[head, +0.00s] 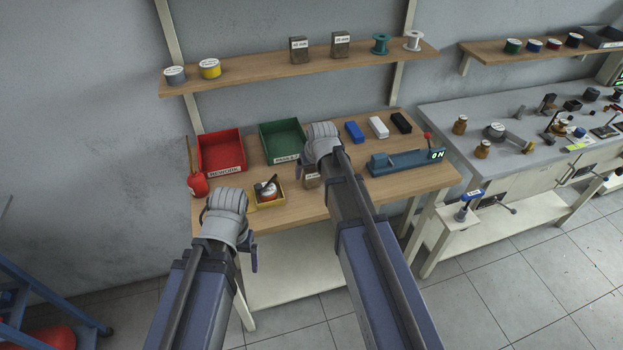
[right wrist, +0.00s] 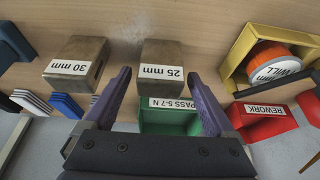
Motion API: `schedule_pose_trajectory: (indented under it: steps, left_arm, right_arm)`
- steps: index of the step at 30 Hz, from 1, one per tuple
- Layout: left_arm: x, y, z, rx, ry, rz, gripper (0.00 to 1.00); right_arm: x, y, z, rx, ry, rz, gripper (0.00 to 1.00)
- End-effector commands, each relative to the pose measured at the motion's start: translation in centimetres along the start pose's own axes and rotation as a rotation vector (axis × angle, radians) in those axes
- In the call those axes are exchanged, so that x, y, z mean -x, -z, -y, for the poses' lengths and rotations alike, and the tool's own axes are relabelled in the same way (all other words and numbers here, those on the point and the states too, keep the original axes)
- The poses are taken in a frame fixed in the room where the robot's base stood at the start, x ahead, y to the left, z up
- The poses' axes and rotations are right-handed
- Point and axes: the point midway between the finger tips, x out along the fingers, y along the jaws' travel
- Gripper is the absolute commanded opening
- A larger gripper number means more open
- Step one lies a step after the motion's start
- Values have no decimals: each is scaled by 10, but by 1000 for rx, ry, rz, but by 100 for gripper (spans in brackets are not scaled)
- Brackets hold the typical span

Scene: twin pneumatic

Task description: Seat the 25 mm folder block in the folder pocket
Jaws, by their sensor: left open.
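The 25 mm block (right wrist: 162,55) is brown with a white label. It stands on the wooden bench, and in the right wrist view it sits ahead of and between the spread fingers of my right gripper (right wrist: 161,86), with a gap on each side. A labelled brown block (head: 312,181) shows in the head view, partly covered by my right arm. My left gripper (head: 229,238) is open, low at the bench's front left; its fingers are mostly hidden. A teal fixture (head: 408,161) with a red-knobbed lever and a green display is on the bench's right. I cannot make out the folder pocket.
The 30 mm block (right wrist: 76,62) stands beside the 25 mm one. A yellow box (head: 269,204), red bin (head: 221,151) and green bin (head: 282,141) are to the left. Blue, white and black pieces (head: 377,127) lie behind. A shelf (head: 260,72) hangs above.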

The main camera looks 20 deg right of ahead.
Motion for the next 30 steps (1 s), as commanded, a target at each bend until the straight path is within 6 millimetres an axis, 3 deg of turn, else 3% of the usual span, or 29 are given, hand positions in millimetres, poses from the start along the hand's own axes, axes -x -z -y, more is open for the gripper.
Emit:
schedule_pose_trajectory:
  steps: [2,23,30]
  left_arm:
    - [0,0,0,0,0,0,92]
    - [0,0,0,0,0,0,92]
    - [0,0,0,0,0,0,92]
  right_arm:
    - [0,0,0,0,0,0,80]
    - [0,0,0,0,0,0,1]
    - [0,0,0,0,0,0,0]
